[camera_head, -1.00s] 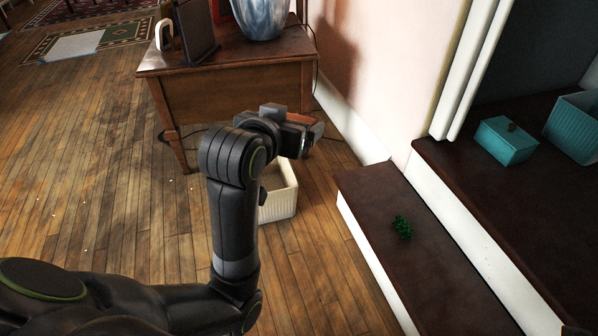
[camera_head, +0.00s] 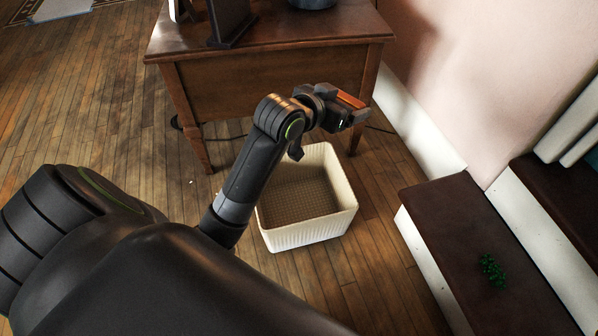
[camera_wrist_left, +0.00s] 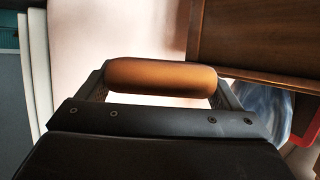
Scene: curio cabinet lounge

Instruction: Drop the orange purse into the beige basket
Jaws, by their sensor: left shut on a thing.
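The beige basket (camera_head: 325,232) stands on the wooden floor in front of the desk, and its inside looks empty where I can see it. My left gripper (camera_head: 352,108) is above the basket's far right side, near its back rim. It is shut on the orange purse (camera_head: 350,99), of which only a narrow orange strip shows in the head view. In the left wrist view the purse (camera_wrist_left: 160,77) lies across between the two fingers. My left forearm hides part of the basket's left side. My right gripper is not in view.
A wooden desk (camera_head: 265,85) stands just behind the basket. A dark step (camera_head: 455,225) with a green cluster (camera_head: 492,270) on it is at the right, beside a pink wall (camera_head: 450,90). Open wooden floor (camera_head: 100,125) lies at the left.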

